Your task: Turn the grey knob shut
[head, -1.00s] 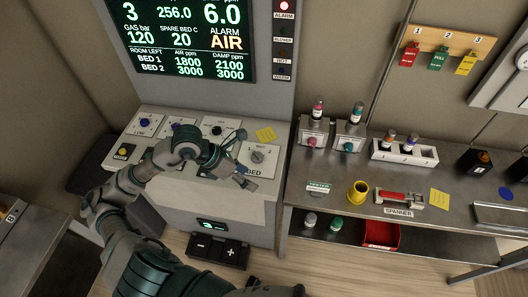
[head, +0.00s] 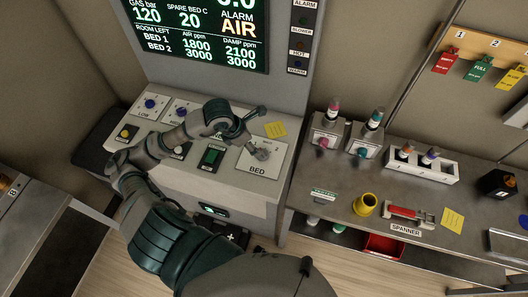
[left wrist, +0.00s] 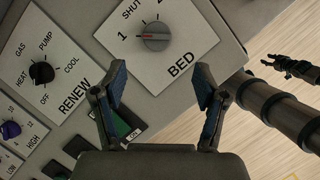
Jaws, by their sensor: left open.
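The grey knob (left wrist: 156,36) sits on the white BED plate (left wrist: 193,38), marked 1, SHUT and 2. Its red mark points left, toward the 1. In the head view the knob (head: 262,153) is at the right of the sloping console. My left gripper (left wrist: 161,73) is open and empty, fingers spread wider than the knob. In the wrist view the knob lies beyond the fingertips, apart from them. In the head view the left gripper (head: 251,130) is over the plate's upper left. My right gripper (left wrist: 274,62) shows small and dark at the wrist view's right; its jaws are unclear.
A RENEW dial (left wrist: 42,73) is beside the BED plate. A yellow note (head: 275,129) is above the plate. The lit screen (head: 200,28) stands behind the console.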

